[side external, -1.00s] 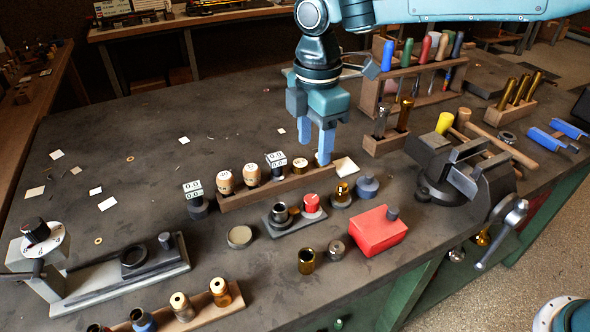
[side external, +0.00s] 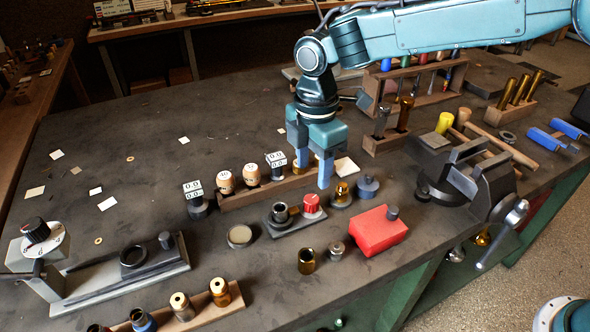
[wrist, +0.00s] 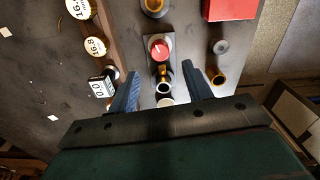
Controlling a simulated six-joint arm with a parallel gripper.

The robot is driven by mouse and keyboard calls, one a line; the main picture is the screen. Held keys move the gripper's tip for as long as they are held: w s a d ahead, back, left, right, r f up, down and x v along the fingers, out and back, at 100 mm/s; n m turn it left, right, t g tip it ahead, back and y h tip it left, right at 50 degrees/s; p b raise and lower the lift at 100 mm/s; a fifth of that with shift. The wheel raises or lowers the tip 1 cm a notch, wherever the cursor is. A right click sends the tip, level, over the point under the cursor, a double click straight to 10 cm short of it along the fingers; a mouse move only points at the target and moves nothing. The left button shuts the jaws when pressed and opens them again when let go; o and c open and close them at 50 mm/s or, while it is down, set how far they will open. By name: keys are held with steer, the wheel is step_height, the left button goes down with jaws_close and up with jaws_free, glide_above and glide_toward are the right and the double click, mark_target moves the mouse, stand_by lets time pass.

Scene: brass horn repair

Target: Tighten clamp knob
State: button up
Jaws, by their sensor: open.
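The red clamp knob (side external: 312,203) sits upright on the right part of a small grey clamp fixture (side external: 290,226) in the side external view. A dark metal ring or tube (side external: 280,212) stands beside it on the same fixture. My gripper (side external: 314,172) is open and points down, above and slightly behind the knob. In the wrist view the red knob (wrist: 158,47) lies ahead of my fingertips (wrist: 161,73), roughly centred between them. The fingers do not visibly touch it, and nothing is held.
A wooden rack (side external: 268,190) with round tags and dial blocks stands close behind the fixture. A brass piece (side external: 342,193), a blue-grey cap (side external: 368,187) and a red block (side external: 378,231) stand to the right. A dark vise (side external: 465,178) is farther right. The left mid-table is mostly clear.

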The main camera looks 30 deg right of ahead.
mark_target(312, 199)
step_height(312, 199, down, 8)
steer(key=shift+f, duration=0.15)
stand_by(0.3)
steer(key=c, duration=1)
